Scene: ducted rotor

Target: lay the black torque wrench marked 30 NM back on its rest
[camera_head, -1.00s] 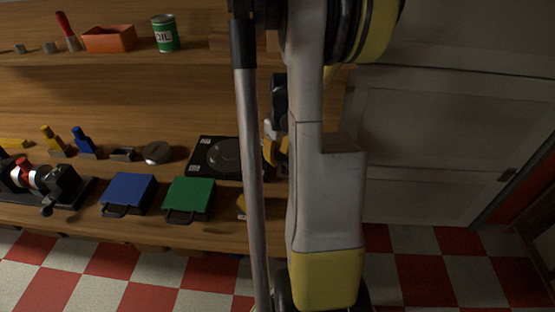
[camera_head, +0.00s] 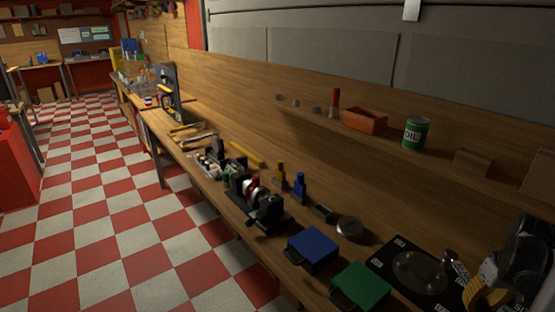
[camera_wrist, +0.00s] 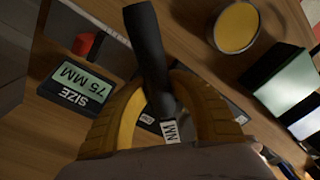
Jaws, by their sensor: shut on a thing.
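My gripper (camera_wrist: 163,112) is shut on a black torque wrench (camera_wrist: 150,50), with its yellow fingers on either side of the handle. A white label on the wrench shows "NM"; the number is not readable. The wrench slants across the wrist view, and its lower part is hidden by my gripper. In the head view my gripper (camera_head: 487,290) is at the lower right corner, above the bench by a black plate (camera_head: 395,262) with a round disc. I cannot make out the wrench's rest in either view.
A display reading "SIZE 75 MM" (camera_wrist: 75,88) and a yellow-topped round container (camera_wrist: 237,27) are close to the wrench. The bench holds a blue case (camera_head: 312,249), a green case (camera_head: 360,287) and a clamp fixture (camera_head: 262,205). A shelf above carries an orange bin (camera_head: 365,120) and an oil can (camera_head: 416,133).

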